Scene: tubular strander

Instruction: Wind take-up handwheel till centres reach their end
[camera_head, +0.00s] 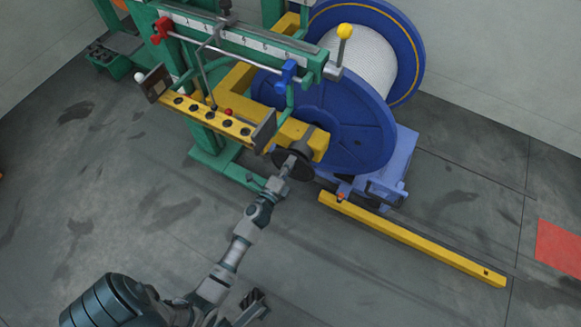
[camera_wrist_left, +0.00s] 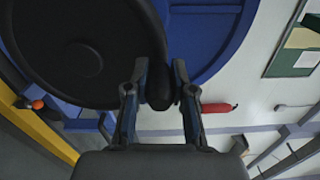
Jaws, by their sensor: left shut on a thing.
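The take-up handwheel (camera_head: 281,161) is a dark disc on the end of a yellow cradle arm, in front of the blue reel (camera_head: 350,135). In the left wrist view the handwheel (camera_wrist_left: 75,50) fills the upper left. Its black handle (camera_wrist_left: 159,92) sits between the fingers. My left gripper (camera_head: 284,172) is at the handwheel's near side; in the left wrist view my left gripper (camera_wrist_left: 159,88) is shut on that handle. The centres are hidden by the reel and cradle. A part like my right gripper (camera_head: 251,306) shows at the bottom edge, too unclear to read.
The green stand carries a yellow panel (camera_head: 205,115) with dark buttons, left of the handwheel. A blue base (camera_head: 385,180) stands under the reel. A yellow floor bar (camera_head: 415,240) lies to the right. Open grey floor (camera_head: 350,280) lies in front.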

